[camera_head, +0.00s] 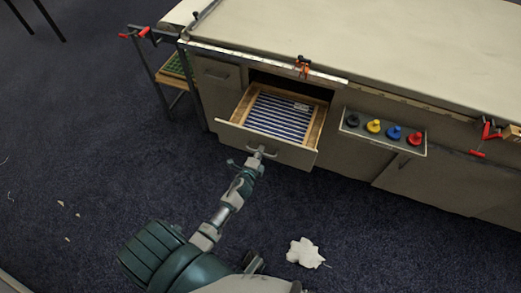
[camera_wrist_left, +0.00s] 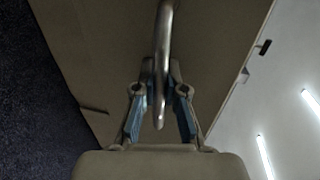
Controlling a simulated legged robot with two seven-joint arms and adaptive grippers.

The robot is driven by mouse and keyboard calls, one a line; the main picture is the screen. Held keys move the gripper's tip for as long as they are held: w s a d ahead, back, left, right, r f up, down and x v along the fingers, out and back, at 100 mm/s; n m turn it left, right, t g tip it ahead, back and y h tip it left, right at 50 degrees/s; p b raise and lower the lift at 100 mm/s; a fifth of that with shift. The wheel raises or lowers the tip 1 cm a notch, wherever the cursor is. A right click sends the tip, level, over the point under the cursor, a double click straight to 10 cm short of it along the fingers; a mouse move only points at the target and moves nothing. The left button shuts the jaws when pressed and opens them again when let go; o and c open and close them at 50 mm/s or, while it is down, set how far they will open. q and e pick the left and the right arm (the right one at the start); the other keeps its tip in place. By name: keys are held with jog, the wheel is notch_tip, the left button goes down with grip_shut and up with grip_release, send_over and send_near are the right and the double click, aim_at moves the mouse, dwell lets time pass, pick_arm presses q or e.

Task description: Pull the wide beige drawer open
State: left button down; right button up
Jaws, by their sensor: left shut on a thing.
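The wide beige drawer (camera_head: 290,152) stands pulled out from the long bench in the head view. Inside it lies a blue-and-white striped lining (camera_head: 278,117) between wooden side strips. My left gripper (camera_head: 257,160) is at the middle of the drawer front, shut on its metal handle. In the left wrist view the fingers (camera_wrist_left: 160,95) close around the curved handle (camera_wrist_left: 163,45), with the beige drawer front (camera_wrist_left: 215,45) behind it. My right gripper is not in view.
The bench top (camera_head: 400,45) is bare. A panel with several coloured knobs (camera_head: 383,130) is right of the drawer. Orange (camera_head: 303,66) and red clamps (camera_head: 487,135) sit along the edge. A white scrap (camera_head: 305,253) lies on the dark carpet (camera_head: 60,130), which is mostly clear.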

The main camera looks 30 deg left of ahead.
pick_arm(q)
jog(key=shift+s+d+f, duration=0.1)
jog(key=shift+s+d, duration=0.4)
jog(key=shift+s, duration=0.15)
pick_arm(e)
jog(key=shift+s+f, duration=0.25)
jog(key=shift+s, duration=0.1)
pick_arm(q)
jog(key=c, duration=1.2)
grip_release()
jog(key=shift+w, duration=0.1)
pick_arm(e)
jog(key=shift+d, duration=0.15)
pick_arm(q)
jog(key=v, duration=1.2)
jog(key=shift+a, duration=0.15)
